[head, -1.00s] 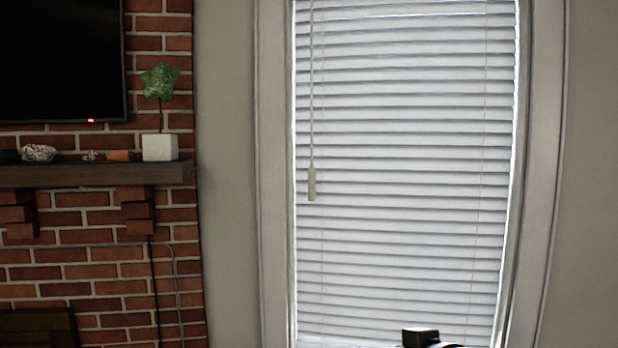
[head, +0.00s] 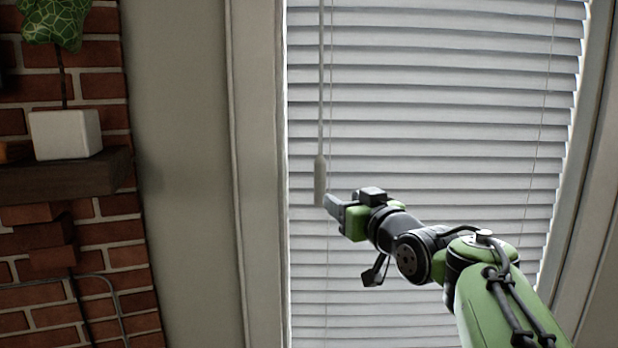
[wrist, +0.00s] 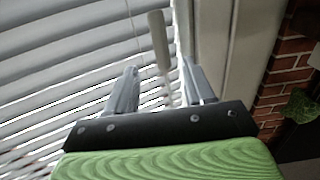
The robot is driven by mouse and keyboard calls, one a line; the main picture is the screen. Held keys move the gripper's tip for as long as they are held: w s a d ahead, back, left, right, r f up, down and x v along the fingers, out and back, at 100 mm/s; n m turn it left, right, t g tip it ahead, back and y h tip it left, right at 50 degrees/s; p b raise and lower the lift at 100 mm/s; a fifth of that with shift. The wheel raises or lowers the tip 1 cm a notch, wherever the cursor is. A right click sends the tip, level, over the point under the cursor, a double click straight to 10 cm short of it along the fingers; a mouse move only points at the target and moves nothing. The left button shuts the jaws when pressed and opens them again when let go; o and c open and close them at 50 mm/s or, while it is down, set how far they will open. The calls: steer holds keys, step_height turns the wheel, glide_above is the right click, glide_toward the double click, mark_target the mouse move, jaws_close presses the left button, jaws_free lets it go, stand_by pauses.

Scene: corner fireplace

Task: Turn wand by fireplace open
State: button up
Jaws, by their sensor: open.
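The wand is a thin pale rod with a thicker handle (head: 320,180) at its lower end, hanging in front of the left side of the closed-looking window blinds (head: 430,120). My gripper (head: 331,203) is just right of the handle's lower end, pointing left towards it. In the wrist view my gripper (wrist: 160,68) is open, with two grey fingers apart. The wand handle (wrist: 158,40) shows in the gap between the fingertips there, with the thin rod running down the picture. I cannot tell whether the fingers reach around it or touch it.
The window frame (head: 258,180) stands close left of the wand. Further left are the brick fireplace wall (head: 100,235) and a wooden mantel (head: 100,172) with a white pot (head: 66,135) and green plant. The blind slats lie close behind my gripper.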

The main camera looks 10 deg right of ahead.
mark_target(316, 182)
steer(key=w+a+p, duration=0.1)
steer(key=w+p, duration=0.1)
steer(key=w, duration=0.2)
steer(key=w+p, duration=0.2)
steer(key=w, duration=0.3)
steer(key=w+a+p, duration=0.1)
steer(key=w+p, duration=0.1)
steer(key=w, duration=0.2)
steer(key=shift+w+a+r, duration=0.25)
steer(key=shift+a+r, duration=0.05)
steer(key=shift+w+a+f, duration=0.1)
steer(key=shift+w+f, duration=0.1)
steer(key=shift+w, duration=0.25)
steer(key=shift+s, duration=0.15)
steer(key=c, duration=1)
